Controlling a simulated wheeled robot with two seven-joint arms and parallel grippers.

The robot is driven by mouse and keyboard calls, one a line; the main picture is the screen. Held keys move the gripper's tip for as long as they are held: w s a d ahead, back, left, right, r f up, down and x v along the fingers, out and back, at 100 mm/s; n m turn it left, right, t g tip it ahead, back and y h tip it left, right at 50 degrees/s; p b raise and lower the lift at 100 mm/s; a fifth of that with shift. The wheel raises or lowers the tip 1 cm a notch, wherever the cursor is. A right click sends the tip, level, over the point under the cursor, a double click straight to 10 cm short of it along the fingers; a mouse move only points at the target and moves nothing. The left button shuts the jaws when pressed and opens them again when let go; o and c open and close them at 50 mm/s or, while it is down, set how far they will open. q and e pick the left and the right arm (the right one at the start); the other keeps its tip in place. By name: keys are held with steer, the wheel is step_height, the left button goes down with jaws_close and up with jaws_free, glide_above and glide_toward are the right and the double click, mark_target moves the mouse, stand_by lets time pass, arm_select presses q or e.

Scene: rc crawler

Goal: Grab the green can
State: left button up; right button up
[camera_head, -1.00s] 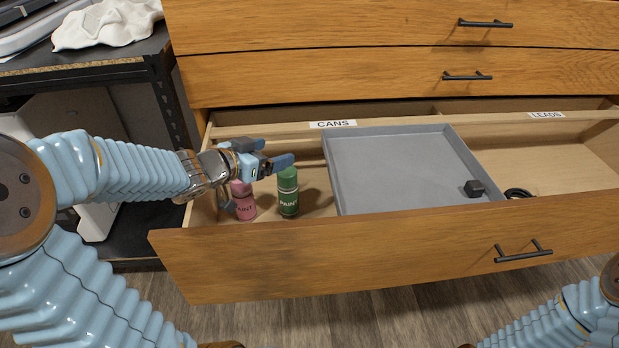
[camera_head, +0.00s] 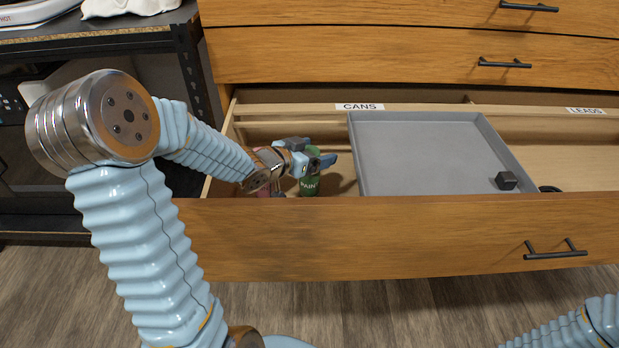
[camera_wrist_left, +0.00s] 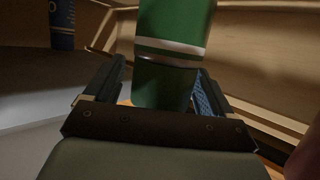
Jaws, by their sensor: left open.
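The green paint can (camera_head: 309,187) stands in the left compartment of the open drawer, partly hidden by my left gripper (camera_head: 318,162). In the left wrist view the green can (camera_wrist_left: 172,45) rises between the two open fingers, and its lower part lies in the gap between them. The fingers are apart and I cannot tell whether either touches the can. My right gripper is out of view; only part of my right arm shows at the lower right.
A pink can is mostly hidden behind my left wrist. A blue can (camera_wrist_left: 62,25) shows in the wrist view.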

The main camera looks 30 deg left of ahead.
arm_select(q)
steer(key=shift+r, duration=0.1)
steer(key=c, duration=1.6)
